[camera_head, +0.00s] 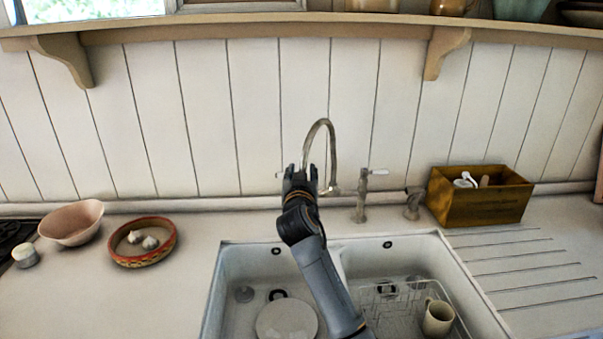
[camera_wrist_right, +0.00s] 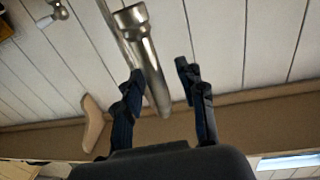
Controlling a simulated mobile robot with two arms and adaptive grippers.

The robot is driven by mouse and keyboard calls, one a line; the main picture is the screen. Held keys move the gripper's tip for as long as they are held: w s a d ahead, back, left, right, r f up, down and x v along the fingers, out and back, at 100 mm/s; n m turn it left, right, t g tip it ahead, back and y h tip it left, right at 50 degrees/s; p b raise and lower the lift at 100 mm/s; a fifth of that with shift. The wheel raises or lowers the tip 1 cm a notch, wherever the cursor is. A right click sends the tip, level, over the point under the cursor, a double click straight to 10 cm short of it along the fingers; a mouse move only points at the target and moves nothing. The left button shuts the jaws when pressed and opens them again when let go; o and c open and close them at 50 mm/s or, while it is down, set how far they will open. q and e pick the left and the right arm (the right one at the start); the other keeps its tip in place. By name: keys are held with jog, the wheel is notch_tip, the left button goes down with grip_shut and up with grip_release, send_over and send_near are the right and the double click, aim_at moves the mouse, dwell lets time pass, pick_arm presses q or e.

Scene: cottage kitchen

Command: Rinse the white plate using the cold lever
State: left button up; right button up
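The white plate (camera_head: 287,320) lies in the left sink basin, cut off by the picture's lower edge. The curved metal tap (camera_head: 331,140) stands behind the sink. A white-handled lever (camera_head: 375,172) is to its right; a small piece of the left lever (camera_head: 279,175) shows beside my right gripper. I cannot tell which is cold. My right gripper (camera_head: 302,172) is raised in front of the tap, hiding part of it. In the wrist view it (camera_wrist_right: 160,70) is open, with the metal tap (camera_wrist_right: 146,50) showing between and beyond its fingers; contact is unclear. My left gripper is out of view.
The right basin holds a wire rack (camera_head: 385,300) with a cream cup (camera_head: 438,318). A wooden box (camera_head: 480,197) stands right of the tap. A patterned bowl (camera_head: 143,241) and a pink bowl (camera_head: 72,223) sit at left. A shelf (camera_head: 300,22) runs above.

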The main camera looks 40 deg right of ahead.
jog(key=v, duration=1.2)
